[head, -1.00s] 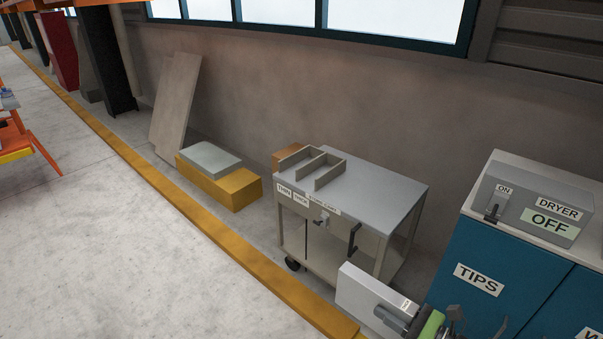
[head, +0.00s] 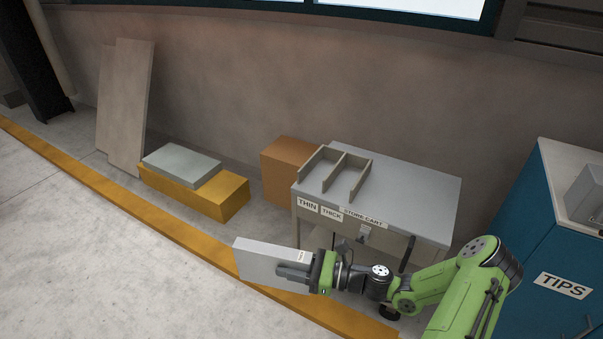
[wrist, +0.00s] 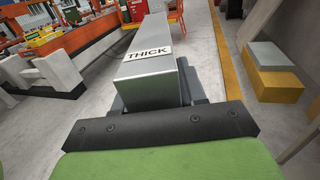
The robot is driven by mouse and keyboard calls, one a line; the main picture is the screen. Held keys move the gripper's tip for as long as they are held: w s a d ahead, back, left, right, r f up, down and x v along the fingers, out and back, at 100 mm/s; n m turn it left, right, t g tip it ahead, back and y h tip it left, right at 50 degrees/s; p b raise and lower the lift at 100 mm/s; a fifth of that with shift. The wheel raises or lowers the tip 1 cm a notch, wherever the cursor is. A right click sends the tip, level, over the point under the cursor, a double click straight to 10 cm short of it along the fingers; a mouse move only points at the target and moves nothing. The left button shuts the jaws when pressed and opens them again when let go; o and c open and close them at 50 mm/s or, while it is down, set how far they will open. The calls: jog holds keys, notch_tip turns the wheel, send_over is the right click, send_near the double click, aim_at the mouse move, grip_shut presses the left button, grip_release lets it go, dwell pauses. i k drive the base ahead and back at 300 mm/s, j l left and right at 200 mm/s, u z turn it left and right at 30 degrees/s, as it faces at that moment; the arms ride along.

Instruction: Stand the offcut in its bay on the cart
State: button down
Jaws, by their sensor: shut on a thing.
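The offcut (head: 262,259) is a flat grey panel with a small label, held out in front of the cart. In the wrist view the offcut (wrist: 155,68) shows its narrow edge, and the label reads THICK. My gripper (head: 296,272) is shut on its right end. The cart (head: 415,190) is grey, with a label reading STORE CART. On its top left are two bays between upright dividers, the left one (head: 317,172) marked THIN and the right one (head: 346,180) marked THICK. Both look empty. The offcut is apart from the cart, lower than its top and left of it.
An orange-brown box (head: 285,167) stands behind the cart's left side. A yellow block (head: 222,197) with a grey slab (head: 181,163) on it sits further left. Boards (head: 126,105) lean on the wall. A blue cabinet (head: 540,245) stands right. A yellow kerb (head: 90,182) runs along the floor.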

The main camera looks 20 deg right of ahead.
aim_at(348, 182)
jog(key=i+j+u, duration=0.2)
jog(key=i+j, duration=0.3)
jog(key=i+j+u, duration=0.2)
jog(key=i+j, duration=0.15)
jog(key=i, duration=0.3)
